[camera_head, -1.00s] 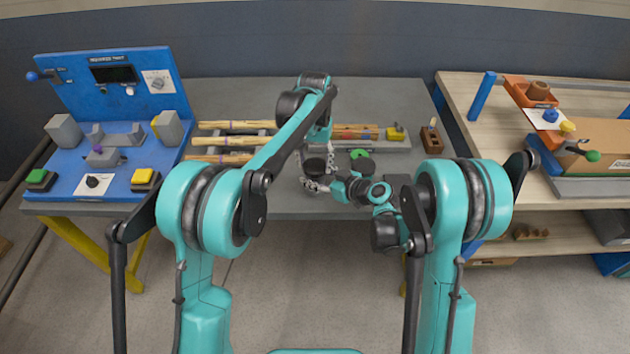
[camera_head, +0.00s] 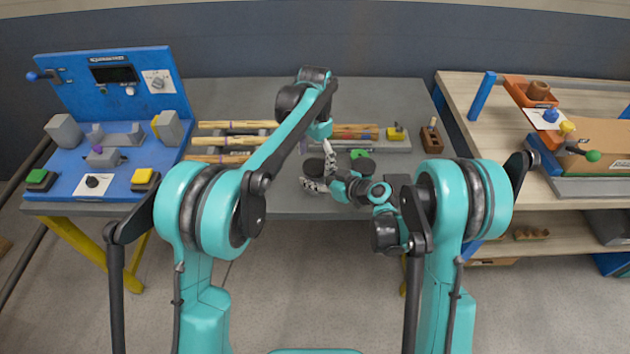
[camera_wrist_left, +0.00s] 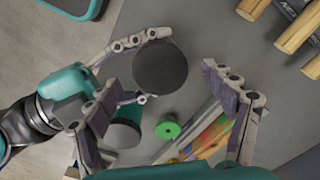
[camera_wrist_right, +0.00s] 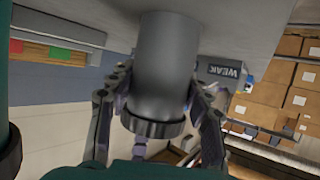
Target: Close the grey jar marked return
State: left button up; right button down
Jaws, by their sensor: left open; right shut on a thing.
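The grey jar (camera_wrist_right: 166,60) is a smooth cylinder with a dark ribbed lid (camera_wrist_right: 152,124) on its end, seen upside down in the right wrist view. In the left wrist view the lid's round black top (camera_wrist_left: 160,67) shows from above. No "return" marking is visible on the jar. My right gripper (camera_wrist_right: 160,80) is shut on the jar, a finger on each side. My left gripper (camera_wrist_left: 157,82) is open above, its fingers apart on either side of the lid and seemingly clear of it. Whether the lid is fully seated cannot be told.
A second dark-topped jar (camera_wrist_left: 122,134) and a green spool-like piece (camera_wrist_left: 168,130) stand close by. A "WEAK" label (camera_wrist_right: 222,70) shows behind the jar. Wooden rods (camera_head: 235,125) lie on a rack behind. A blue control panel (camera_head: 115,85) stands at left.

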pick_arm(q)
notch_tip(320, 180, up, 11)
jog(key=shift+f, duration=0.2)
pick_arm(e)
jog(key=c, duration=0.6)
grip_release()
jog(key=v, duration=1.2)
